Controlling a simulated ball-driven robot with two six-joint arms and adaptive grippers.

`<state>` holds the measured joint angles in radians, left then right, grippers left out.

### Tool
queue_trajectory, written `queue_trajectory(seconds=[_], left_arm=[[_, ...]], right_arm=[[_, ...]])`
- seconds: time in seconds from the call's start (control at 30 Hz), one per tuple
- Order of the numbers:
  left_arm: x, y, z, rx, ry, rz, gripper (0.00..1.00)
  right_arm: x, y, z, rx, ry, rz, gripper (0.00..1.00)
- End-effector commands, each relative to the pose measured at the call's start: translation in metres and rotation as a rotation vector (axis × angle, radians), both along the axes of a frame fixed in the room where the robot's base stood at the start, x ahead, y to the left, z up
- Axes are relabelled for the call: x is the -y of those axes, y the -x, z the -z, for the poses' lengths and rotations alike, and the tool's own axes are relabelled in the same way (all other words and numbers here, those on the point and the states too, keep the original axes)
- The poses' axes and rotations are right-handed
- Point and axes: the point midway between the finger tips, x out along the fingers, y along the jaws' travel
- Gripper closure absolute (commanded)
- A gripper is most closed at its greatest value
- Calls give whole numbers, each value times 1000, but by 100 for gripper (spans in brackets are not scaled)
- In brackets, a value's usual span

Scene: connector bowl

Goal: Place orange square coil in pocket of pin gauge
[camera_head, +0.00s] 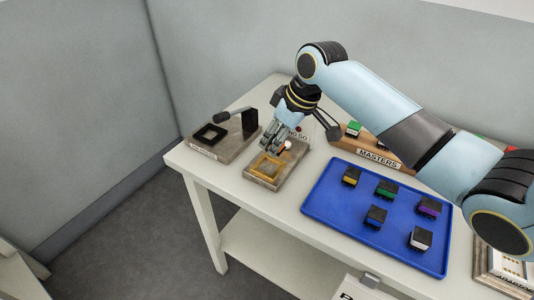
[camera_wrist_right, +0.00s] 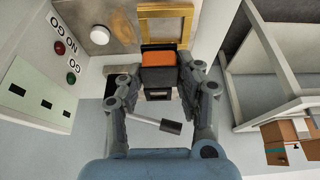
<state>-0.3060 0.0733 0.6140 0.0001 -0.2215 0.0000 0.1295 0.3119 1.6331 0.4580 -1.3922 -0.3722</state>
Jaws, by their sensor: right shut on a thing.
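The orange square coil (camera_wrist_right: 158,58) has an orange top with dark parts around it and shows in the right wrist view. My right gripper (camera_wrist_right: 160,70) is shut on it, one finger on each side. In the head view my right gripper (camera_head: 272,147) is over the back edge of a grey gauge block with a square gold-rimmed pocket (camera_head: 266,168); the coil is hard to make out there. The gold rim (camera_wrist_right: 165,12) is just beyond the coil in the wrist view. I cannot tell the coil's height over it. My left gripper is not in view.
A second fixture (camera_head: 226,151) with a black square frame and a lever stands to the left. A GO/NO GO panel (camera_wrist_right: 45,65) is beside the gauge. A blue tray (camera_head: 322,205) with several coloured coils and a MASTERS stand (camera_head: 378,159) are to the right.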

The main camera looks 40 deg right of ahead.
Motion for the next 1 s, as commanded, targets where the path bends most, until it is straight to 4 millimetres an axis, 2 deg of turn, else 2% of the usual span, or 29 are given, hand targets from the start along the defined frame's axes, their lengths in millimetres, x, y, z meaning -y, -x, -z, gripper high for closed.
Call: queue_trajectory(seconds=[0.13, 0.23, 0.4, 0.5, 0.87, 0.9, 1.0], left_arm=[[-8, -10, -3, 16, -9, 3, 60], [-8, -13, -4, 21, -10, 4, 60], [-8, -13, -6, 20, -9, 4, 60], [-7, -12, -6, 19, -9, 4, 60], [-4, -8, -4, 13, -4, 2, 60], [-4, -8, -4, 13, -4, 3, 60], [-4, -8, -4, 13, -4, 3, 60]], right_arm=[[-14, -11, 10, 1, -1, 1, 98], [-16, -12, 17, -2, 1, 1, 98], [-16, -11, 43, -2, 0, 2, 98], [-15, -12, 51, 0, 2, 1, 98], [-15, -11, 56, 0, 2, 1, 98], [-15, -11, 56, 0, 2, 1, 63], [-15, -11, 56, 0, 2, 1, 50]])
